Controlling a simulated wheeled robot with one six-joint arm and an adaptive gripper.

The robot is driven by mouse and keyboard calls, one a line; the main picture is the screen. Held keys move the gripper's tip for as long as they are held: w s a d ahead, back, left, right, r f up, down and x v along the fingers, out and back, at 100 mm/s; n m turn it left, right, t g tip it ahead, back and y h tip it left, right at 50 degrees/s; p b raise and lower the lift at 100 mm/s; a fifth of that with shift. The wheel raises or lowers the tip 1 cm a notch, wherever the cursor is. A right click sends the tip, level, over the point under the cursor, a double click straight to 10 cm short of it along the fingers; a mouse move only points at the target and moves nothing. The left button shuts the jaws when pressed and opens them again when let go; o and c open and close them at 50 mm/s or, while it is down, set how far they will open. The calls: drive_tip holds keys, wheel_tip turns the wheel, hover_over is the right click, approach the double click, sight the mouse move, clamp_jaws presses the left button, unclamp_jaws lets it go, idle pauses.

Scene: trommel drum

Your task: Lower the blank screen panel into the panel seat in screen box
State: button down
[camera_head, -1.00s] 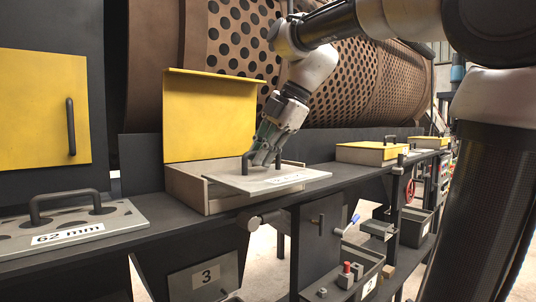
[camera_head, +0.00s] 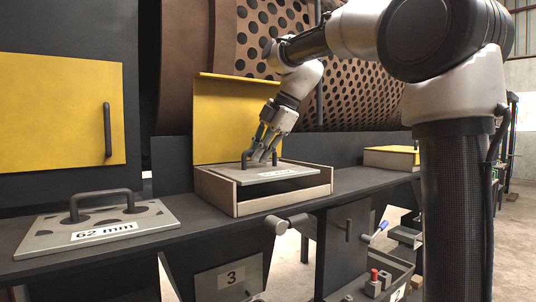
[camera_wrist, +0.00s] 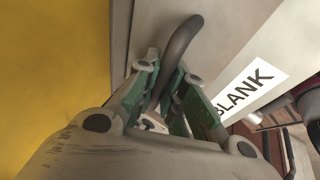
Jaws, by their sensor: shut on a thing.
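The blank screen panel (camera_head: 250,177) is a flat grey plate with a black handle and a white label, which reads BLANK in the wrist view (camera_wrist: 252,85). My gripper (camera_head: 262,156) is shut on its dark curved handle (camera_wrist: 180,55). The panel is over the open screen box (camera_head: 285,204), near rim height, with its front edge above a dark gap behind the box's front wall. The yellow lid (camera_head: 225,115) stands raised behind. The panel seat is hidden under the panel, and I cannot tell whether the panel touches the box.
A perforated panel marked 62 mm (camera_head: 150,222) lies on the dark bench (camera_head: 190,228) at left. A closed box with a yellow lid (camera_head: 390,157) is farther right. Knobs, levers and a bin (camera_head: 365,285) sit below the bench edge. The perforated drum is behind.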

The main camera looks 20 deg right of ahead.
sight(260, 168)
drive_tip(key=shift+w+f, duration=0.15)
drive_tip(key=shift+f, duration=2.35)
drive_tip(key=shift+f, duration=0.35)
drive_tip(key=c, duration=1.4)
unclamp_jaws()
drive_tip(key=shift+c, duration=0.2)
drive_tip(key=v, duration=1.2)
drive_tip(key=s+d+f+m+h, duration=0.1)
drive_tip(key=s+d+f+m, duration=0.2)
drive_tip(key=s+f+m, duration=0.4)
drive_tip(key=s+d+f+m+h, duration=0.2)
drive_tip(key=s+d+f+m, duration=0.2)
drive_tip(key=s+f+m, duration=0.4)
drive_tip(key=s+d+f+m+t+h, duration=0.1)
drive_tip(key=s+d+f+m, duration=0.2)
drive_tip(key=s+f+m, duration=0.4)
drive_tip(key=s+f, duration=0.1)
drive_tip(key=s, duration=0.2)
drive_tip(key=shift+d+f+h, duration=0.25)
drive_tip(key=shift+d+h, duration=0.05)
drive_tip(key=shift+h, duration=0.1)
